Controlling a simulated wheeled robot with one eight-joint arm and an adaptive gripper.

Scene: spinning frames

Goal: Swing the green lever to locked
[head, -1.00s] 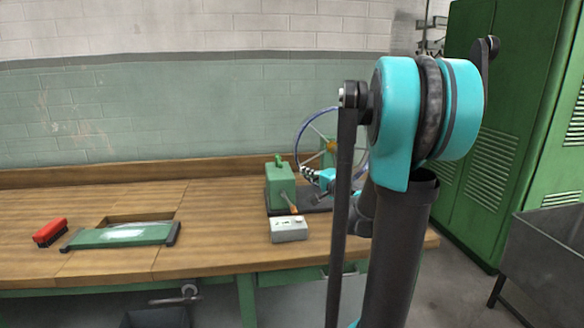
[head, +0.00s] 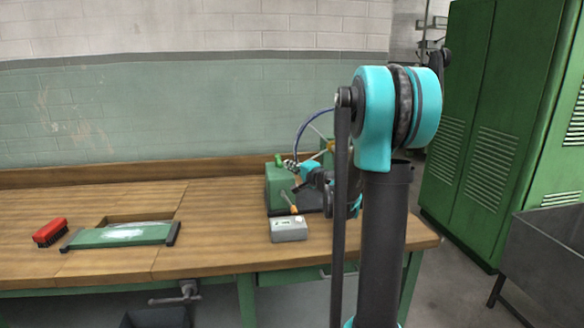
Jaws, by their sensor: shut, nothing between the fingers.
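The green lever (head: 279,160) is a small green handle that stands up from the top of a green machine box (head: 279,188) on the workbench. My gripper (head: 300,188) is small and dark in the head view, at the right side of the box and a little below the lever. It is shut with nothing in it. It looks apart from the lever, but contact with the box cannot be told. My arm hides much of the machine's right part.
An orange-tipped handle (head: 290,205) sticks out of the box's front. A grey control box (head: 289,229) stands before it. A wheel shows partly behind my arm. Green lockers (head: 490,120) stand at right.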

